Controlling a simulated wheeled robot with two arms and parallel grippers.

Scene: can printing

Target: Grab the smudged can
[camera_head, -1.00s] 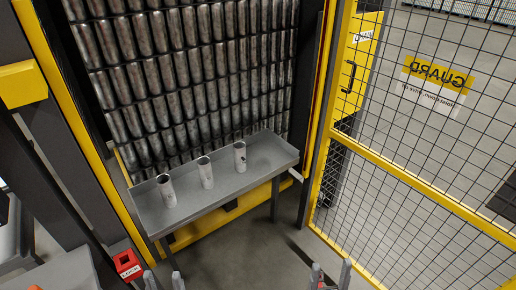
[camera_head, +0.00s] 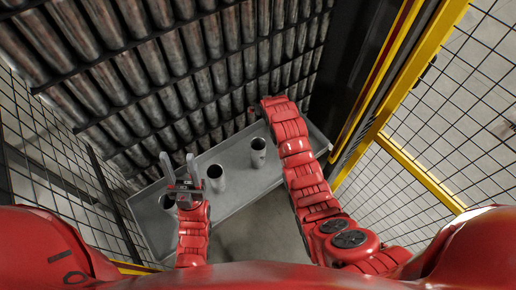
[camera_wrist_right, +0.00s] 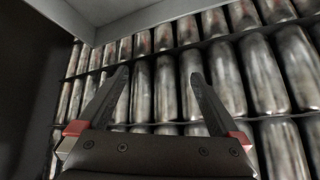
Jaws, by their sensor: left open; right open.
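Three grey cans stand upright in a grey tray (camera_head: 238,188). The right can (camera_head: 258,154) is beside my right arm; a dark mark on it is hard to make out at this size. The middle can (camera_head: 216,181) is just right of my left gripper. The left can (camera_head: 167,202) is partly behind that gripper. My left gripper (camera_head: 178,162) is open, its fingers pointing toward the rack, with nothing visible between them. My right gripper (camera_wrist_right: 159,76) is open and empty in the right wrist view, facing the rack cans; in the head view its fingers are not clearly visible.
A tall rack of stacked metal cans (camera_head: 150,75) rises right behind the tray. Yellow-framed mesh guarding (camera_head: 415,170) stands on the right, and dark mesh (camera_head: 60,165) on the left. A grey panel edge (camera_wrist_right: 110,20) crosses the top of the right wrist view.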

